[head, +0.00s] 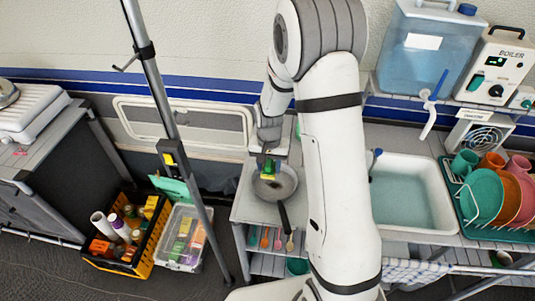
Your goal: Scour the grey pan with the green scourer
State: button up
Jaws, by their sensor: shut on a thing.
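The grey pan (289,182) sits on the grey counter left of the sink, with its dark handle (284,218) pointing toward the front edge. My gripper (269,164) points down over the pan and is shut on the green scourer (268,170). A yellow layer shows below the green on the scourer. The scourer is over the inside of the pan; I cannot tell whether it touches the pan's bottom. My arm hides the counter just right of the pan.
A white sink (408,160) with water and a blue-handled brush (375,160) lies to the right. A dish rack (487,222) with plates and cups stands beyond it. An awning pole (165,110) rises at left, near a black-and-yellow crate (150,252) and a clear bin (182,240) on the floor.

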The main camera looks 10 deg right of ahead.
aim_at(270, 186)
jog(key=shift+f+b, duration=1.95)
jog(key=shift+f, duration=1.55)
jog(key=shift+d+f, duration=0.35)
jog(key=shift+d, duration=0.15)
jog(key=shift+c, duration=0.3)
jog(key=shift+s+d+p, duration=0.15)
jog(key=shift+d+p, duration=0.25)
jog(key=shift+d, duration=0.75)
jog(key=shift+d+r+p, duration=0.15)
jog(key=shift+d+p, duration=0.1)
jog(key=shift+p, duration=0.1)
jog(key=shift+a+f+b, duration=0.25)
jog(key=shift+f+b, duration=0.05)
jog(key=shift+f, duration=0.1)
jog(key=shift+a+b, duration=0.35)
jog(key=shift+a, duration=1.2)
jog(key=shift+r+p, duration=2.15)
jog(key=shift+r, duration=2.1)
jog(key=shift+f, duration=0.1)
